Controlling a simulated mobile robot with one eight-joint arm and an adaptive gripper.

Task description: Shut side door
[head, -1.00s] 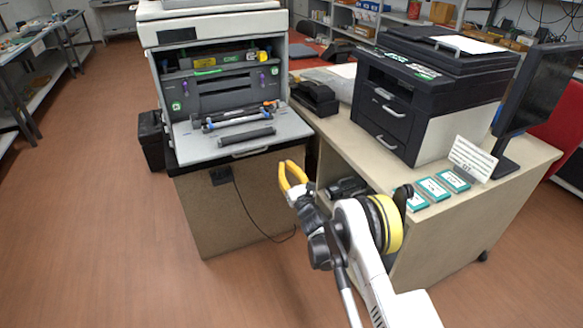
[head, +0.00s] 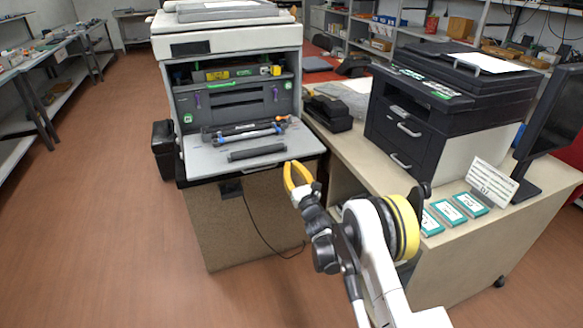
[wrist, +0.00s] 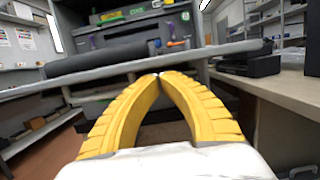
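The side door (head: 212,162) of the left printer (head: 230,33) is folded down flat. A dark roller (head: 257,152) and a longer cartridge part with blue ends (head: 244,131) lie on it. My gripper (head: 291,163), with yellow fingers, is near the door's front right corner in the head view. In the wrist view, the fingertips (wrist: 159,75) meet with nothing between them, and the door's edge (wrist: 225,50) crosses just beyond them. I cannot tell whether they touch the door.
The left printer stands on a brown cabinet (head: 250,235). To the right, a beige desk (head: 470,240) holds a black-and-white printer (head: 440,115), teal boxes (head: 447,211) and a monitor (head: 552,105). A black bin (head: 163,150) stands left of the cabinet. Floor at left is clear.

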